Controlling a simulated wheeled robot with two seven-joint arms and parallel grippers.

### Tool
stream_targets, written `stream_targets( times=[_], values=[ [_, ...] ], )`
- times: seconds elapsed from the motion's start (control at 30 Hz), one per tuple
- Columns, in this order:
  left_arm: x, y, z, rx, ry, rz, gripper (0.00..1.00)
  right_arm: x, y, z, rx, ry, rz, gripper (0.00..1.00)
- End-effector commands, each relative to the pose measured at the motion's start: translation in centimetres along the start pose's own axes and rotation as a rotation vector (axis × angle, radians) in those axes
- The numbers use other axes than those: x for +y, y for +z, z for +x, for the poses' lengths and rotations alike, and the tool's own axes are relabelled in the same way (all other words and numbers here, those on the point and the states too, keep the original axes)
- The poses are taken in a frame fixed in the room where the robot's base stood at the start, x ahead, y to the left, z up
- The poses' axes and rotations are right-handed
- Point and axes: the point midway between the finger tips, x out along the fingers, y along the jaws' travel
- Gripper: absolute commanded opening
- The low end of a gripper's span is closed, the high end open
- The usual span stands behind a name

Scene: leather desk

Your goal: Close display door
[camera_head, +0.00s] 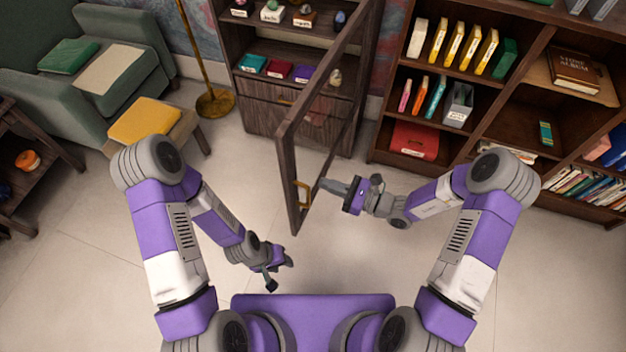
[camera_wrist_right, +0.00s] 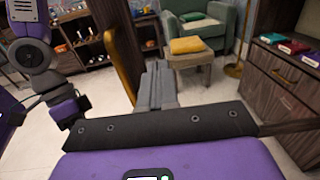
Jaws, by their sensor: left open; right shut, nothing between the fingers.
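The display door (camera_head: 297,152) is a glass panel in a dark wooden frame, standing wide open and swung out from the display cabinet (camera_head: 262,118) toward me. A brass handle (camera_head: 303,194) sits near its outer edge. My right gripper (camera_head: 327,184) is shut and empty, just right of the door near the handle; I cannot tell whether it touches. In the right wrist view my right gripper (camera_wrist_right: 158,75) points past the brown door edge (camera_wrist_right: 122,62). My left gripper (camera_head: 279,272) is open and empty, low and left of the door.
A tall bookcase (camera_head: 386,128) with books stands right of the cabinet. At left are a green armchair (camera_head: 143,64), a stool with a yellow cushion (camera_head: 146,119) and a brass lamp stand (camera_head: 214,104). The floor between the stool and the door is clear.

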Motion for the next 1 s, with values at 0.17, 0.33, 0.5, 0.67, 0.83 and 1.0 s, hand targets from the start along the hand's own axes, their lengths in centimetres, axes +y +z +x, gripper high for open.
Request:
stream_targets(
  times=[0.17,0.33,0.5,0.67,0.83,1.0],
  values=[
    [-0.3,0.0,0.8,0.0,0.0,0.0,0.43,0.1,-0.2,3.1,0.0,0.004,0.0,0.0],
    [-0.4,-0.1,1.1,0.0,0.0,0.0,0.43,0.1,-0.1,4.6,0.0,0.002,0.001,0.0],
    [-0.4,-0.1,1.1,0.0,0.0,0.0,0.43,0.1,0.0,4.9,0.001,0.002,0.001,0.0],
    [-0.4,-0.1,1.1,0.0,0.0,0.0,0.43,0.1,0.0,4.9,0.001,0.002,0.001,0.0],
    [-0.4,-0.1,1.1,0.0,0.0,0.0,0.43,0.1,0.0,5.0,0.001,0.0,0.001,0.0],
    [-0.5,-0.1,1.3,0.0,0.0,0.0,0.43,-0.2,-0.1,6.3,0.001,-0.016,0.002,0.0]
  ],
)
